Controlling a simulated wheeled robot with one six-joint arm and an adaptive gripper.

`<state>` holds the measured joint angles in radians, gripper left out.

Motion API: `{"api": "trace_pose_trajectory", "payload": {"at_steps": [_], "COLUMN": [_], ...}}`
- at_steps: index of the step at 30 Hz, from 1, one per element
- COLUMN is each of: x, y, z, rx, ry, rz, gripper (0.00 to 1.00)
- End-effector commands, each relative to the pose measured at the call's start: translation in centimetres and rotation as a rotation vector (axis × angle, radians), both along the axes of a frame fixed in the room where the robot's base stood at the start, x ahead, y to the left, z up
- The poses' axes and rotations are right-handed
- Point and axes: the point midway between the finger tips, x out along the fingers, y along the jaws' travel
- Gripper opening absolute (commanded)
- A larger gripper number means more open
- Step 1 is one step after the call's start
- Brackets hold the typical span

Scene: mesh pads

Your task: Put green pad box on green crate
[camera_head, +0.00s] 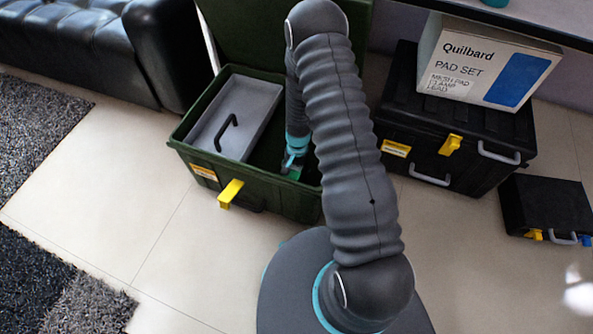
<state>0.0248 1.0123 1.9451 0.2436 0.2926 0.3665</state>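The green crate (284,203) stands open on the floor, left of the picture's middle, with its lid raised behind. A grey tray with a black handle fills its left part. My gripper (291,166) points down into the open right part of the crate, below the rim. A small green and pale thing (295,173) shows at the fingertips and may be the green pad box. Most of it is hidden by my arm and gripper. I cannot tell whether the fingers are shut on it or apart from it.
Right of my arm stands a black case (455,130) with a white Quilbard pad set box (470,55) on top. A smaller black case (545,205) lies at far right. A black sofa (90,45) and dark rugs (35,120) are left. The floor before the crate is clear.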

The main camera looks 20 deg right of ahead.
Motion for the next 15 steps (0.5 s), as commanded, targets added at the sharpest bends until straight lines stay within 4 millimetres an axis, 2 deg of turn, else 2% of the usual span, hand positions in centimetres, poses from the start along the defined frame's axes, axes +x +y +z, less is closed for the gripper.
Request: {"api": "trace_pose_trajectory", "payload": {"at_steps": [10,15], "x": [0.0,0.2], "y": [0.0,0.0], "z": [0.1,1.1], "rx": [0.000,0.000], "ry": [0.000,-0.002], "rz": [0.000,0.000], "gripper": [0.83,0.83]}}
